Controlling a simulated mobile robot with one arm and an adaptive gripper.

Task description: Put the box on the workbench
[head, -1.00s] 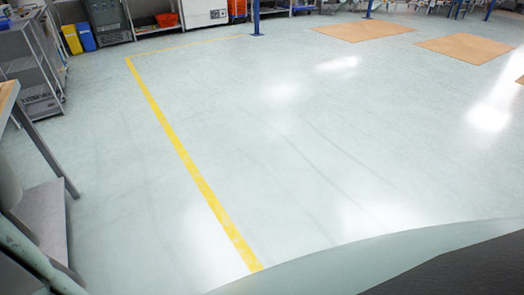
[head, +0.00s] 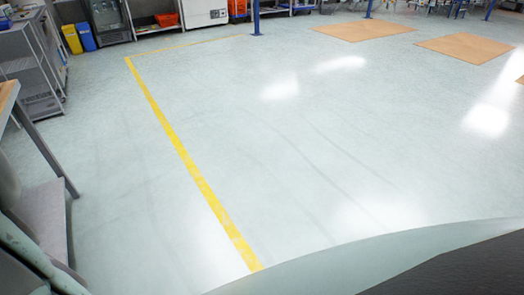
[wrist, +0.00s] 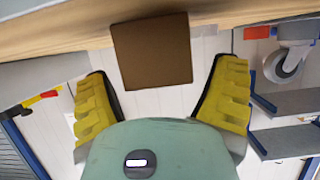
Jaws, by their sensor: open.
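A plain brown box (wrist: 155,50) shows in the wrist view, against the edge of a wooden surface (wrist: 60,35). My gripper (wrist: 163,74) has its two yellow-padded fingers spread wide, one on each side of the box's lower part in the picture. Gaps show between the box and both fingers, so it is not gripped. I cannot tell how deep the box lies between the fingers. In the head view a wooden-topped bench (head: 8,97) is cut off at the left edge. Neither the box nor my gripper is in the head view.
A caster wheel (wrist: 285,62) and grey shelves (wrist: 290,102) are at the right in the wrist view. In the head view the floor is wide and clear, with a yellow line (head: 187,160). A grey shelf rack (head: 30,65) and blue bin (head: 86,36) stand back left.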

